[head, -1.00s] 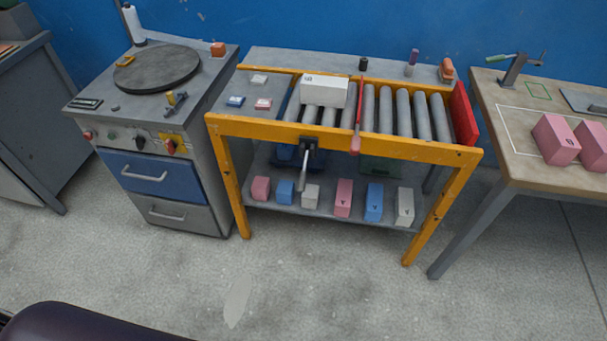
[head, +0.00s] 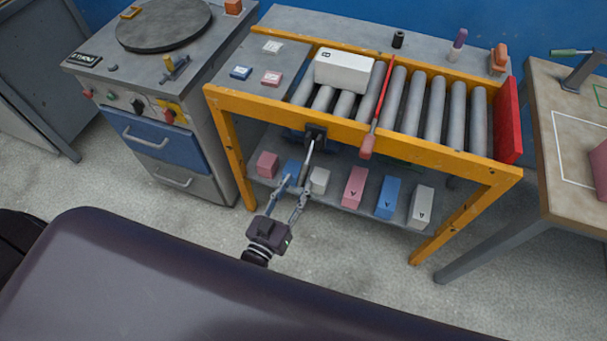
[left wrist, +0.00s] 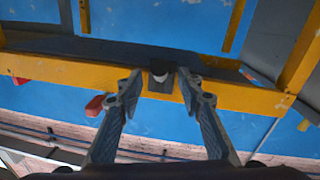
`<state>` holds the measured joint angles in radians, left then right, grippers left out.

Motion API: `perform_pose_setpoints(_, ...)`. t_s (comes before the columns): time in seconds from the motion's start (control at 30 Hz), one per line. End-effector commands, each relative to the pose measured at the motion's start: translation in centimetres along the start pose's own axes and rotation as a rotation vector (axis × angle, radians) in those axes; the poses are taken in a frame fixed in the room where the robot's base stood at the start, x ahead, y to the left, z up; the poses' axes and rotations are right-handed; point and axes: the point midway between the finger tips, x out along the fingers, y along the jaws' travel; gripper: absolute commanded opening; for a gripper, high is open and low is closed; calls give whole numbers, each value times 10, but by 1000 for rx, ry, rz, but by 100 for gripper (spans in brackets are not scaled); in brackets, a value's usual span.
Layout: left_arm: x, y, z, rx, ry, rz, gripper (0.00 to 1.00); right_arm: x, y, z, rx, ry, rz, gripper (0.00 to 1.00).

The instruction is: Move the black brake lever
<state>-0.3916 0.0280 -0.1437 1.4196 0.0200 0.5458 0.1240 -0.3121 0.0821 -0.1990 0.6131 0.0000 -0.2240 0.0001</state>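The brake lever (head: 309,155) hangs down from a black mount (head: 315,132) on the front orange rail of the roller table. It has a grey, slanting handle. My left gripper (head: 296,187) is just below the rail, with its fingers spread at the lever's lower end. In the left wrist view, the open fingers (left wrist: 159,85) stand on either side of the dark mount and the lever's pale end (left wrist: 160,76). I cannot tell whether either finger touches the lever. My right gripper is not in view.
A white block (head: 343,73) lies on the rollers beside a red-handled bar (head: 378,105). Several pink, blue and white blocks stand on the lower shelf (head: 337,201), close behind my gripper. A grey cabinet (head: 225,150) stands left, a wooden-topped table (head: 550,90) right.

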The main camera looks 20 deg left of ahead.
Motion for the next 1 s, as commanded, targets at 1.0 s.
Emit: perform_pose_setpoints(1.0, 38, 0, 1, 0, -3, 0, 0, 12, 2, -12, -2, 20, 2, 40)
